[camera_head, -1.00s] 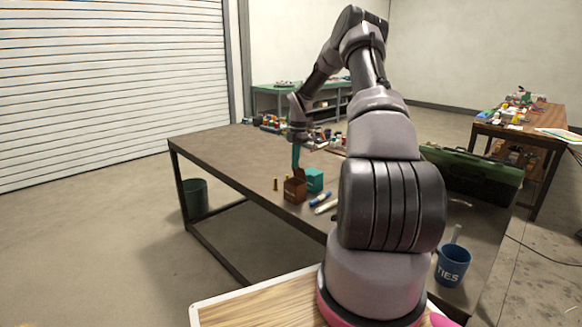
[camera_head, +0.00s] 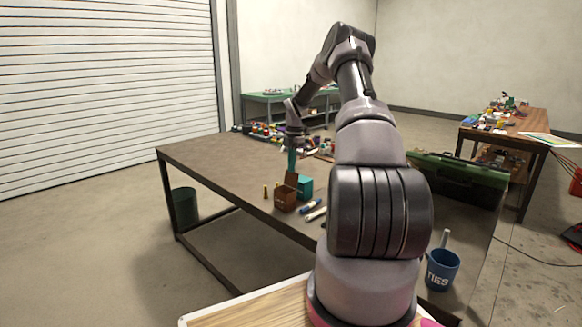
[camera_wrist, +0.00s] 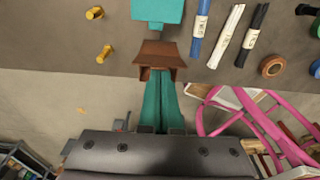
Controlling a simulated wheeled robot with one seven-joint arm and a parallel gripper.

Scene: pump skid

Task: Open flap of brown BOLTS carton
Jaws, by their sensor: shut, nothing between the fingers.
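The brown BOLTS carton (camera_head: 285,199) stands on the grey workbench, its lettering too small to read. A brown flap (camera_head: 291,179) stands up at its top, close to upright. In the wrist view the carton (camera_wrist: 160,55) is seen at the upper middle. My gripper (camera_head: 292,168) has long teal fingers pointing down just above and behind the flap. Its fingers also show in the wrist view (camera_wrist: 161,84), together and empty, with their tips by the carton's near edge. I cannot tell whether they touch the flap.
A teal box (camera_head: 305,186) stands right beside the carton. A blue TIES cup (camera_head: 442,271) stands farther right.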

